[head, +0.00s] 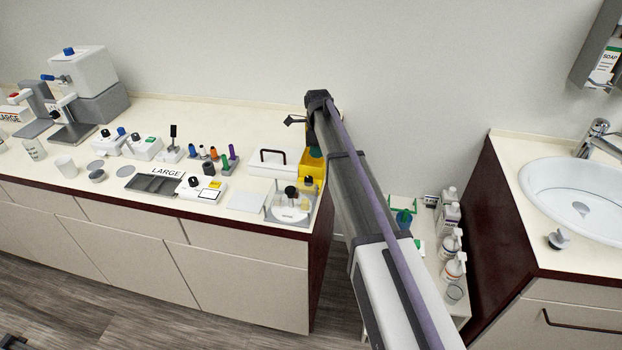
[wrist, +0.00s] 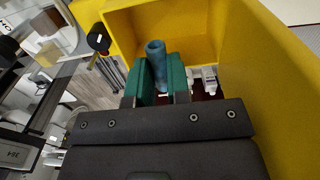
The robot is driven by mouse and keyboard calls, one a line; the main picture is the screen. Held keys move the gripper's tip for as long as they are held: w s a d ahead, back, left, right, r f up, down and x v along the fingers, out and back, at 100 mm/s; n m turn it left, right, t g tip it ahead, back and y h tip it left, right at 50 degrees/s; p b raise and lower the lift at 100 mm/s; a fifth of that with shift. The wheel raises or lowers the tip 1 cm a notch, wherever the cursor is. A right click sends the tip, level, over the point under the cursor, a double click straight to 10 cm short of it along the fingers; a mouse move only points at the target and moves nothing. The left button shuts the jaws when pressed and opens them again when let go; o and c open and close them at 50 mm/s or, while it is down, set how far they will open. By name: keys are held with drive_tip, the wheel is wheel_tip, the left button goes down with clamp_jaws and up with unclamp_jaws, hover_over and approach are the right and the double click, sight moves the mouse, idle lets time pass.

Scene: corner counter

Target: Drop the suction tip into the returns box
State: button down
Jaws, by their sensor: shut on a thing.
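My gripper (wrist: 160,82) has green fingers and is shut on the suction tip (wrist: 155,55), a blue cylinder, in the wrist view. The yellow box (wrist: 268,65), which I take as the returns box, has walls behind and to the right of the tip in this view. The fingers and tip are close to its walls; I cannot tell how deep they reach or whether they touch. In the head view the yellow box (head: 311,170) stands at the counter's right end, with my gripper (head: 315,152) at its top. The tip cannot be made out there.
A white tray with a black handle (head: 265,170) stands left of the yellow box. A clear stand with a black knob (head: 291,205) is in front of it. Several small devices and coloured vials fill the counter leftward. A gap and a low bottle shelf (head: 447,215) lie to the right.

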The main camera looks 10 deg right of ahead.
drive_tip(key=shift+f, duration=0.75)
drive_tip(key=shift+r, duration=0.1)
drive_tip(key=c, duration=1)
unclamp_jaws()
drive_tip(key=shift+r, duration=0.1)
wheel_tip(320, 180, up, 11)
drive_tip(key=p, duration=1)
drive_tip(key=shift+p, duration=0.3)
drive_tip(key=shift+f, duration=0.2)
